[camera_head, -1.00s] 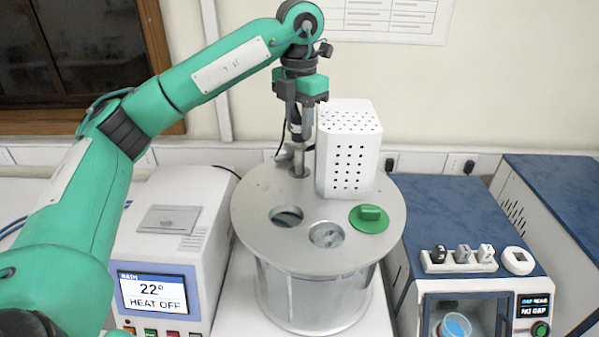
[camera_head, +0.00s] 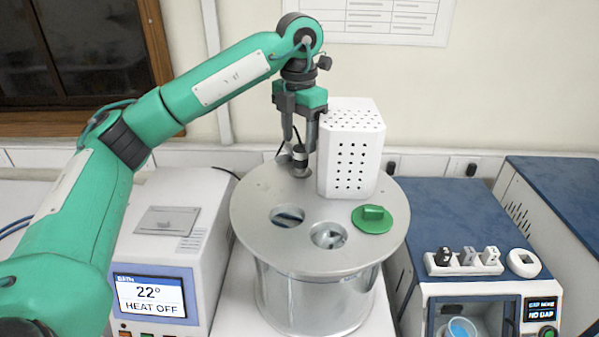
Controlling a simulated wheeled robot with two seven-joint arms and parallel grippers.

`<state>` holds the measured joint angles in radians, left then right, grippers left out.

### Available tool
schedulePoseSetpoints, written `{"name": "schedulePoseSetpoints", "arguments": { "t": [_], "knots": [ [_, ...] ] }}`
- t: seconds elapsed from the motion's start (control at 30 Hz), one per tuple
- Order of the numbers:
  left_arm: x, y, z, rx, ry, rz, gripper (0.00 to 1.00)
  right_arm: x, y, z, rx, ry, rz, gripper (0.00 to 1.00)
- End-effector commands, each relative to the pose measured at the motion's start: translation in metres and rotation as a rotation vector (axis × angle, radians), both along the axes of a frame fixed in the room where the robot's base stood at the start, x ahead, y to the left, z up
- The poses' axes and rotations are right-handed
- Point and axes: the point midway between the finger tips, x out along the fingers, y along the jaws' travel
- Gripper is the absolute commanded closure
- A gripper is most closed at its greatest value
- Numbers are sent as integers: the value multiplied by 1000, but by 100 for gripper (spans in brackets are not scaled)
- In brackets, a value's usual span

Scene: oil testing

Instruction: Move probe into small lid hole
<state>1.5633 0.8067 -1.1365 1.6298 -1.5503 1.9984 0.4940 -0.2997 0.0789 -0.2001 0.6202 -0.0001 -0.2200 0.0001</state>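My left gripper (camera_head: 300,151) hangs over the back left of the round metal lid (camera_head: 252,208). Its two fingers stand apart, with a gap between them. The probe (camera_head: 300,155), with a grey and dark head, stands upright between the fingertips. Its head sits low, just above the small lid hole, and its metal stem no longer shows above the lid. The hole itself is mostly hidden by the probe and its collar. Whether the fingertips touch the probe head cannot be told. My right gripper is not in view.
A white perforated box (camera_head: 350,150) stands on the lid, close right of the gripper. Two larger open holes (camera_head: 287,217) and a green plug (camera_head: 373,219) are in front. A bath unit reading 22° (camera_head: 149,297) stands left, a blue-topped machine (camera_head: 440,220) right.

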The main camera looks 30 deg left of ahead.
Motion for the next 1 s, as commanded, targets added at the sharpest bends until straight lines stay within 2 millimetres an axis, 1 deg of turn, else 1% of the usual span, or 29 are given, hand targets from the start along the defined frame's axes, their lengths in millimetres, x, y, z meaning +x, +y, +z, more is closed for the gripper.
{"name": "schedulePoseSetpoints", "arguments": {
  "t": [0.4,0.57,0.67,1.0],
  "knots": [
    [0,-2,-1,-1,1,-5,45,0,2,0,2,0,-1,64],
    [0,-2,4,0,-1,-5,45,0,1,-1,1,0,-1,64],
    [1,-2,13,-1,-4,-4,45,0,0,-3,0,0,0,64],
    [0,0,59,-2,-7,-1,45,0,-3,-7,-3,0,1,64]
  ]
}}
